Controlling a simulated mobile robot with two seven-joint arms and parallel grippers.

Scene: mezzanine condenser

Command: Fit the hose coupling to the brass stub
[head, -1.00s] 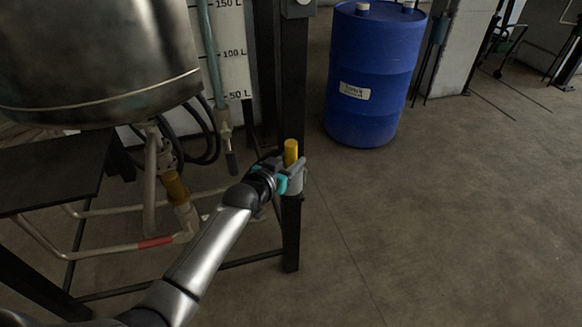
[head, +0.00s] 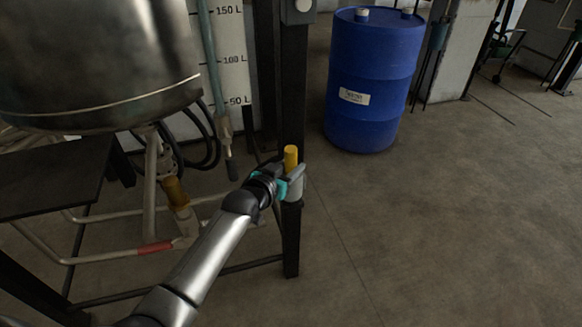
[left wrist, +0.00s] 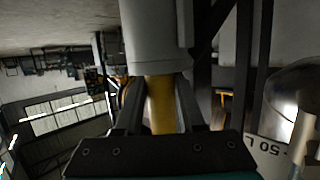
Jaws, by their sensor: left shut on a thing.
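My left gripper (head: 291,182) is shut on an upright yellow cylinder (head: 291,155) at the dark post. Below the fingers is a grey cup-like holder (head: 295,188); the cylinder's lower end is hidden in it. The left wrist view, which is upside down, shows the yellow cylinder (left wrist: 160,105) between the fingers and the grey holder (left wrist: 157,40) beyond. A hose (head: 208,55) hangs beside the vessel, with a metal coupling-like end (head: 225,128) and a dark tip. A brass-coloured stub (head: 175,191) sits on the pipe under the vessel. I cannot tell whether the yellow cylinder belongs to either.
The steel vessel (head: 95,60) fills the upper left, above pipes with a red band (head: 155,247). The dark post (head: 291,240) stands directly at my gripper. A blue drum (head: 372,80) stands behind to the right. The floor at the right is clear.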

